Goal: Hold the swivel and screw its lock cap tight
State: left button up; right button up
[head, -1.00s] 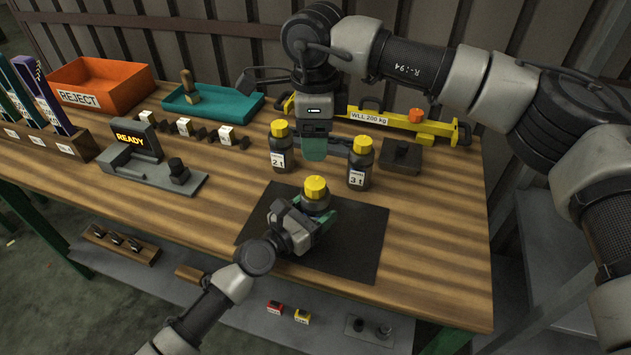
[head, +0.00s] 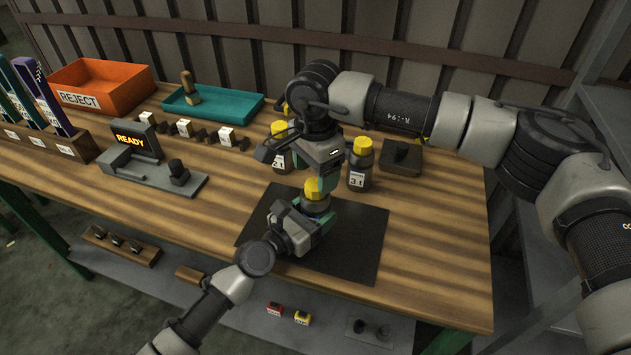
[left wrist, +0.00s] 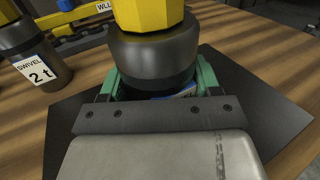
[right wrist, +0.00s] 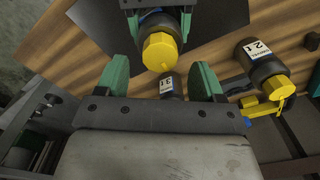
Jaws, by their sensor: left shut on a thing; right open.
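The held swivel is a dark bottle-shaped body with a yellow faceted lock cap (head: 314,188) on top. It stands upright over the black mat. My left gripper (head: 316,214) is shut around its body below the cap. In the left wrist view the cap (left wrist: 148,14) sits on the grey collar (left wrist: 152,55), between the green fingers. My right gripper (head: 322,176) is just above and behind the cap, pointing down. In the right wrist view its open fingers (right wrist: 162,80) are spread, with the cap (right wrist: 160,50) slightly beyond them.
A 2 t swivel (left wrist: 35,55) and a 3 t swivel (head: 360,165) stand close behind the mat (head: 365,235). A dark block (head: 402,158) is to their right. The READY fixture (head: 150,165), teal tray (head: 212,103) and REJECT bin (head: 100,88) are left. The mat's right side is clear.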

aim_at(315, 184)
jog(key=shift+f, duration=1.7)
jog(key=c, duration=0.9)
